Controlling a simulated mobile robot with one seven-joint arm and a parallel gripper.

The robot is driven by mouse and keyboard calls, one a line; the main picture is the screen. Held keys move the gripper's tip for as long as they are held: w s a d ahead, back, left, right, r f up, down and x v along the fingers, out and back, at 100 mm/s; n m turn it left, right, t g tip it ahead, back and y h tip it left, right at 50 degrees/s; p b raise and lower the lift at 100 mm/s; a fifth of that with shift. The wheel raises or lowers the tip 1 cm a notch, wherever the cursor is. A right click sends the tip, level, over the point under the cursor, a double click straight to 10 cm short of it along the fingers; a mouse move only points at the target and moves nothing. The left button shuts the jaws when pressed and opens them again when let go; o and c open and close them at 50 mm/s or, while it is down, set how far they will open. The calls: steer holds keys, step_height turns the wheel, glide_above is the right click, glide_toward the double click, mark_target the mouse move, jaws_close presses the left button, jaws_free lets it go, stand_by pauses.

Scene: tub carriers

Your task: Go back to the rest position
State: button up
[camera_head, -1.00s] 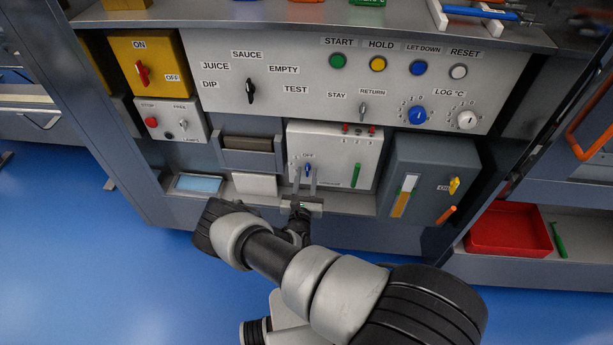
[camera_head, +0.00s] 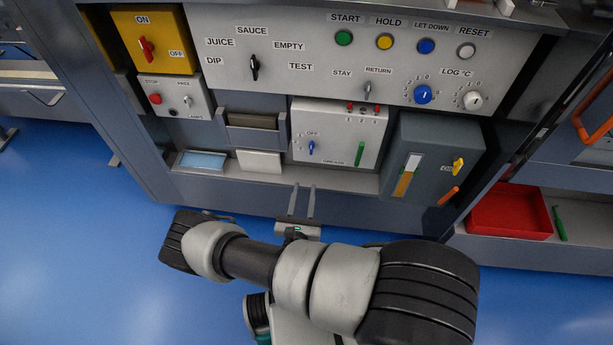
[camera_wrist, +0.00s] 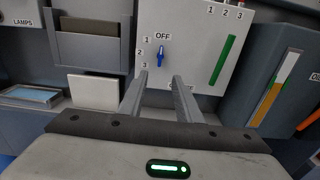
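My gripper (camera_head: 302,200) is below and in front of the white box with the blue OFF knob (camera_head: 311,148). In the wrist view its two fingers (camera_wrist: 160,88) stand apart with nothing between them. The blue knob (camera_wrist: 161,56) shows just beyond the fingertips, clear of them. My arm reaches across the lower part of the head view.
The control panel (camera_head: 310,75) with knobs and buttons rises behind. Open blue floor (camera_head: 75,240) lies at left.

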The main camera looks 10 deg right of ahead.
steer(key=shift+v, duration=1.05)
steer(key=s+d+r+m+g+h+p, duration=0.1)
steer(key=d+r+m+g+h, duration=0.2)
steer(key=r+m+g, duration=0.55)
steer(key=d+r+m+g+h+p, duration=0.25)
steer(key=r+m, duration=0.25)
steer(key=r, duration=0.8)
steer(key=s+d+r+m+g+h+p, duration=0.1)
steer(key=d+r+m+g+h, duration=0.15)
steer(key=r+m+g, duration=0.55)
steer(key=s+a+r+m+t+y+p, duration=0.1)
steer(key=s+r+m+y, duration=0.4)
steer(key=r, duration=0.9)
steer(key=s+a+r+m+t+y+p, duration=0.1)
steer(key=s+r+m+t+y+p, duration=0.2)
steer(key=r, duration=1.2)
steer(key=s+m+t+y, duration=0.2)
steer(key=s+t+y, duration=0.1)
steer(key=s+y, duration=0.2)
steer(key=shift+s+a+r+m+y+p, duration=0.25)
steer(key=shift+s+m+y+p, duration=0.1)
steer(key=shift+s, duration=0.65)
